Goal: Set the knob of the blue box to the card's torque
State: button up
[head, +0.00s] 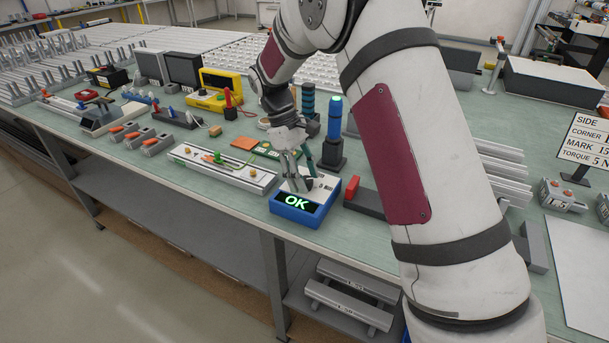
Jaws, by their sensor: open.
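The blue box (292,213) stands near the front edge of the bench, with a lit display reading "OK" in green. The card (588,141) stands at the right edge on a dark stand. It reads "SIDE", "CORNER", "MARK 15" and "TORQUE 5 N", cut off by the picture's edge.
A blue-topped dark post (334,135) stands close behind the box. A red-and-dark block (364,197) lies just to its right. A pale rail fixture (222,170) lies to its left. My arm covers much of the bench's right half.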

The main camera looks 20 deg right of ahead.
jog(key=v, duration=1.2)
jog(key=shift+s+f, duration=0.1)
jog(key=shift+s, duration=0.05)
